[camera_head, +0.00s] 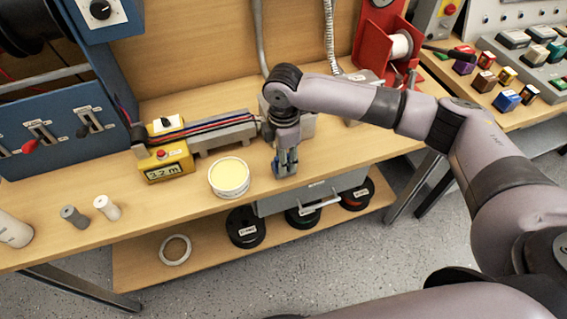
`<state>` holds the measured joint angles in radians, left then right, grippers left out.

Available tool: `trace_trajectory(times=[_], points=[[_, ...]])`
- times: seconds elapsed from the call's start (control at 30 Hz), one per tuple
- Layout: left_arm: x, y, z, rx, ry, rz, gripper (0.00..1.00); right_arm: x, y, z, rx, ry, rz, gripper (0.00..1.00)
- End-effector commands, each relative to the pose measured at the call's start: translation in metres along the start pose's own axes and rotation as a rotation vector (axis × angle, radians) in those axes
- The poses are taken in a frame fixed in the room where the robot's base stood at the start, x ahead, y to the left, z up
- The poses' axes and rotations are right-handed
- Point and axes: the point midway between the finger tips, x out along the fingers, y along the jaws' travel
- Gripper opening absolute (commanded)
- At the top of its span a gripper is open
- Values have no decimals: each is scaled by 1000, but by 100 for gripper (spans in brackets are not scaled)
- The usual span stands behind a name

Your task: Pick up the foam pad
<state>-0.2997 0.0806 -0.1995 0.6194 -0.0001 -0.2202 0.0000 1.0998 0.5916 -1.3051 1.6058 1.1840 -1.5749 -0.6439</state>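My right gripper (286,168) points down close to the wooden table near its front edge, just right of a round white tub. The white tub (229,191) has a flat pale yellow top (229,173); I cannot tell whether this is the foam pad. No other thing in view is clearly a foam pad. My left gripper is not in view.
A yellow meter box (165,165) and a grey channel with coloured wires (222,132) stand behind the tub. Small grey (74,216) and white (107,207) spools are at left. Black reels (245,228) and a white ring (175,250) lie on the lower shelf.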

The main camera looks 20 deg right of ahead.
Motion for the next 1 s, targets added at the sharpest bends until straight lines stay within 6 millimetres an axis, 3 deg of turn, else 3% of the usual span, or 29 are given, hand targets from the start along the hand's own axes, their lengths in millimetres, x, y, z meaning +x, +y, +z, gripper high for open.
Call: trace_trajectory(times=[0.23,0.77,1.0], points=[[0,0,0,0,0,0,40,2,0,0,-1,1,0,37],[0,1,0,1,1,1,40,2,0,0,-1,0,0,1],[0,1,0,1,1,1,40,2,0,0,0,0,0,0]])
